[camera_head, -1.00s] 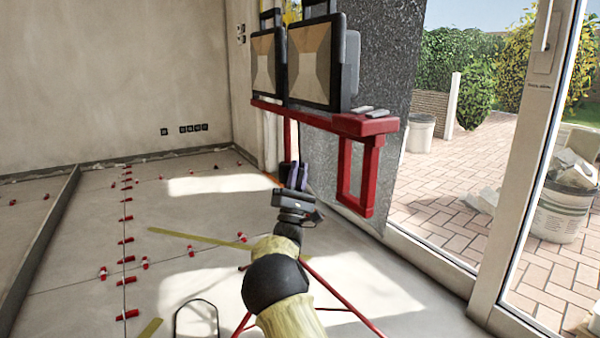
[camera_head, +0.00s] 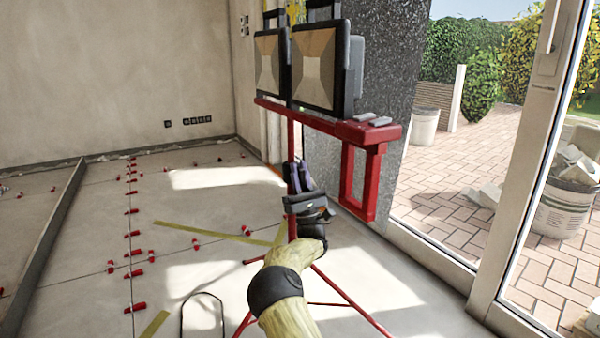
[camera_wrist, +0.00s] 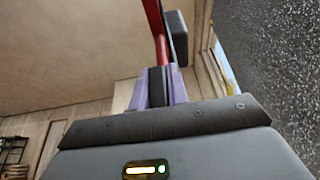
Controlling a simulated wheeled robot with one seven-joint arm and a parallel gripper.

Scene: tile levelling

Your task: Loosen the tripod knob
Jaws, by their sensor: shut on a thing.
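The red tripod (camera_head: 291,135) stands before the window wall, its pole rising to a red crossbar and its legs spread on the floor. My gripper (camera_head: 299,174) is at the pole below the crossbar. In the wrist view its purple fingers (camera_wrist: 159,84) are closed around a small black block, the tripod knob (camera_wrist: 157,86). The red pole (camera_wrist: 155,18) rises just behind it. In the head view my gripper hides the knob.
Two work lights (camera_head: 318,68) sit on the crossbar (camera_head: 325,125), with a red handle frame (camera_head: 345,180) hanging at right. Red levelling clips (camera_head: 135,273) and a yellow strip (camera_head: 205,231) lie on the tiled floor. A glass door stands at right.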

